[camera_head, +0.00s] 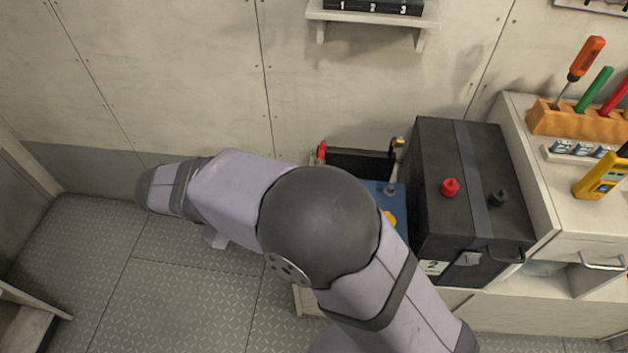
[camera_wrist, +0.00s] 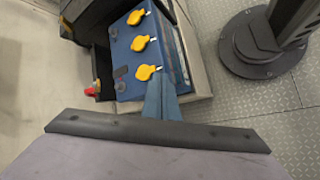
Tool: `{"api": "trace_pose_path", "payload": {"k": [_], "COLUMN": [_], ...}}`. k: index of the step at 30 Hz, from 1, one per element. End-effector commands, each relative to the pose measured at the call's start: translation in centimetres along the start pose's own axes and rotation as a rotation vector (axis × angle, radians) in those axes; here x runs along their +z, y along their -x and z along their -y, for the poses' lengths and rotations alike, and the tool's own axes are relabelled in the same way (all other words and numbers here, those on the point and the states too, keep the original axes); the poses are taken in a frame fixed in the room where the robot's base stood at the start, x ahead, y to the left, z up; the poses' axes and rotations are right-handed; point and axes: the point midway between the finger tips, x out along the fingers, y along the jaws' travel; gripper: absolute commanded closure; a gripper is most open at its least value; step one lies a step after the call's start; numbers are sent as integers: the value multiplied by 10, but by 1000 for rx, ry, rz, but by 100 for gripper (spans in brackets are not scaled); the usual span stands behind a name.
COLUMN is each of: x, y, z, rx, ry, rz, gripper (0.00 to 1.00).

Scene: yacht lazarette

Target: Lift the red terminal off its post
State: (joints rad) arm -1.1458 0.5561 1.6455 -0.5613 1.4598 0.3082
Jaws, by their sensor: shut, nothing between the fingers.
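A blue battery (camera_wrist: 122,45) with yellow caps shows in the wrist view. In the head view a red terminal (camera_head: 321,150) shows at the back left corner of the blue battery (camera_head: 376,188), which my arm mostly covers. The post under the terminal is not clear. My gripper (camera_wrist: 160,82) is shut and empty in the wrist view, its fingers in front of the battery's near right corner and apart from the red terminal. In the head view my gripper is hidden.
A closed black battery box (camera_head: 440,225) marked 2, with red and black posts, stands right of the blue battery. A white bench (camera_head: 545,205) holds a wooden tool rack (camera_head: 560,122) and a yellow meter (camera_head: 598,178). A small shelf (camera_head: 370,18) is above. The floor at left is clear.

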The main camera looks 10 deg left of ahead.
Motion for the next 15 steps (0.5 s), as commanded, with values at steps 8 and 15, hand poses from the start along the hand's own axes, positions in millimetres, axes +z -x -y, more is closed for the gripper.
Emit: {"api": "trace_pose_path", "payload": {"k": [8,15], "x": [44,42], "y": [-55,-77], "z": [-61,-83], "rx": [499,867], "ry": [429,954], "rz": [46,56], "gripper": [100,100]}}
